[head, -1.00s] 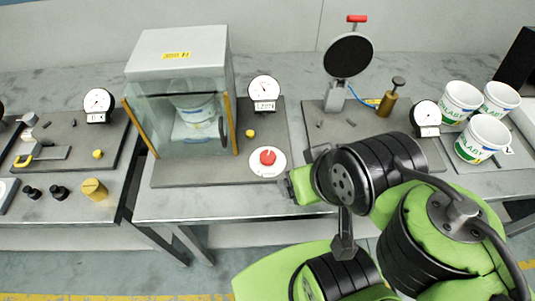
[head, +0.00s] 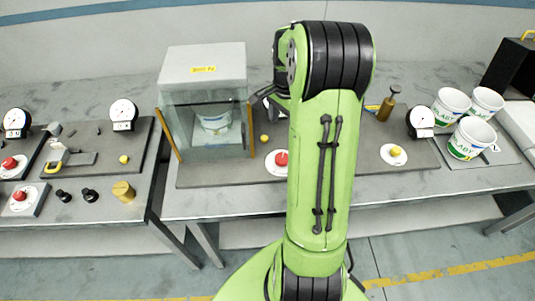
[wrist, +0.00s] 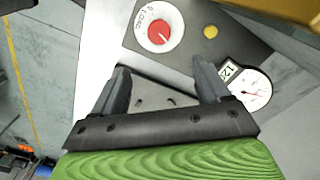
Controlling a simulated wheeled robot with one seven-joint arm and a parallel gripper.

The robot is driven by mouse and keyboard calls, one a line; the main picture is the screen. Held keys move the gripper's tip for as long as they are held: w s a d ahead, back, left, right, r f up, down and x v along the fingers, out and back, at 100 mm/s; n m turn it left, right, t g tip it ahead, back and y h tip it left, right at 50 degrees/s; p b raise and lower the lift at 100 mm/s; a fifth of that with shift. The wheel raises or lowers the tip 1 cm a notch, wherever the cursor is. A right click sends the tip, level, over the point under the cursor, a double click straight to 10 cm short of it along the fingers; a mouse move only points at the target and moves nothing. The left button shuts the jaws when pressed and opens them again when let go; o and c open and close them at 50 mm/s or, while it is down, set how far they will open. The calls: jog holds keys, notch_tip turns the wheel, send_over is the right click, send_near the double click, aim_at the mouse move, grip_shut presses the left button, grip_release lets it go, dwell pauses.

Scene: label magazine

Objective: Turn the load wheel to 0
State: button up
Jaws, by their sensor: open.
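The load wheel (wrist: 159,33) is a red knob on a white dial lettered "LOAD" with a 0, at the top of the wrist view. A pale mark on the knob points to the lower right, away from the 0. In the head view the wheel (head: 282,158) is partly hidden by my arm. My gripper (wrist: 162,72) is open and empty, its two fingers spread just below the dial in the picture, apart from the wheel. In the head view my arm hides most of the gripper. A round gauge (wrist: 254,92) with a small, partly hidden digital display sits right of the fingers.
A yellow button (wrist: 210,31) sits beside the wheel. A clear-fronted cabinet (head: 205,64) holding a white tub stands to the left in the head view. White tubs (head: 452,104) and another gauge (head: 421,121) stand at right. A separate bench with knobs is at far left.

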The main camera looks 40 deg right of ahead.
aim_at(283, 157)
notch_tip(283, 157, down, 15)
jog(key=shift+s+f+b, duration=0.1)
jog(key=shift+b, duration=0.35)
jog(key=shift+c, duration=0.4)
jog(key=c, duration=1)
